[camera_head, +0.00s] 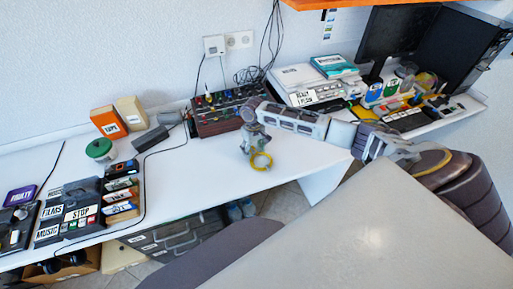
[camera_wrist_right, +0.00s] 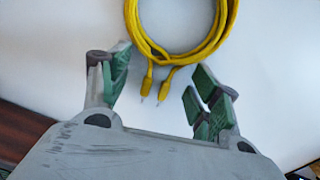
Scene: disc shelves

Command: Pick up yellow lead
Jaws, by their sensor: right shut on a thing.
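The yellow lead (camera_head: 261,161) is a coiled loop at the white desk's front part, at my right gripper (camera_head: 252,143). In the right wrist view the yellow lead (camera_wrist_right: 216,36) fills the top middle, and its two plugs point down between the fingers. Whether the lead touches the desk is hard to tell. My left gripper is not in view.
A patch panel with colored leads (camera_head: 226,110) stands behind the gripper. A button console (camera_head: 70,212) and green-lidded jar (camera_head: 99,149) are at left. Devices and a dark monitor (camera_head: 397,32) crowd the right. The desk (camera_head: 205,175) is clear left of the lead.

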